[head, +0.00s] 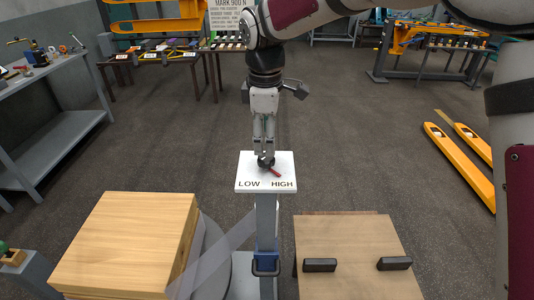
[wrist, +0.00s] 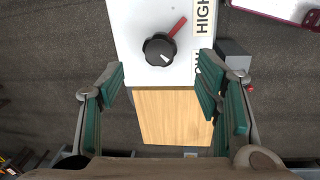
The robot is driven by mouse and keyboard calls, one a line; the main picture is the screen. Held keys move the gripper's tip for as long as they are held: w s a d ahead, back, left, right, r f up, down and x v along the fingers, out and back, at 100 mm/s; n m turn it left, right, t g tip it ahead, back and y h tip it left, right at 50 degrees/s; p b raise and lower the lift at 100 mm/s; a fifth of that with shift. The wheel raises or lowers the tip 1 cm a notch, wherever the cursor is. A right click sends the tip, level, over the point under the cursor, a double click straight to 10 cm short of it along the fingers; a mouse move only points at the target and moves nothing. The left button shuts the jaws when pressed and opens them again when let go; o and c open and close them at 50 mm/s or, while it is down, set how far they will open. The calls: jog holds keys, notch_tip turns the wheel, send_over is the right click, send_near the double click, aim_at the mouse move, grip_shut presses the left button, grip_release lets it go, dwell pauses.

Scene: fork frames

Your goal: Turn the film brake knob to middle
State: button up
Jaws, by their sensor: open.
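The film brake knob (head: 262,163) is a round black dial with a red pointer, on a white panel (head: 245,160) marked LOW and HIGH. In the head view the pointer is directed down and right, toward the HIGH side. In the wrist view the knob (wrist: 157,50) shows its red pointer angled up and right, toward the HIGH label (wrist: 205,14). My gripper (head: 264,151) is over the knob in the head view and hides part of it. In the wrist view my gripper (wrist: 162,80) is open and empty, its green-padded fingers wide apart; the knob appears beyond the fingertips.
A wooden block (head: 125,240) stands at the lower left, and a wooden board (head: 345,245) with two black handles at the lower right. A grey workbench (head: 60,125) is at the left, a yellow pallet jack (head: 458,160) at the right. The floor between is mostly clear.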

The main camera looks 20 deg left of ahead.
aim_at(265, 162)
jog(key=f, duration=0.4)
jog(key=f+p, duration=0.1)
jog(key=f, duration=0.2)
jog(key=shift+w, duration=0.4)
jog(key=shift+c, duration=0.6)
jog(key=c, duration=1.1)
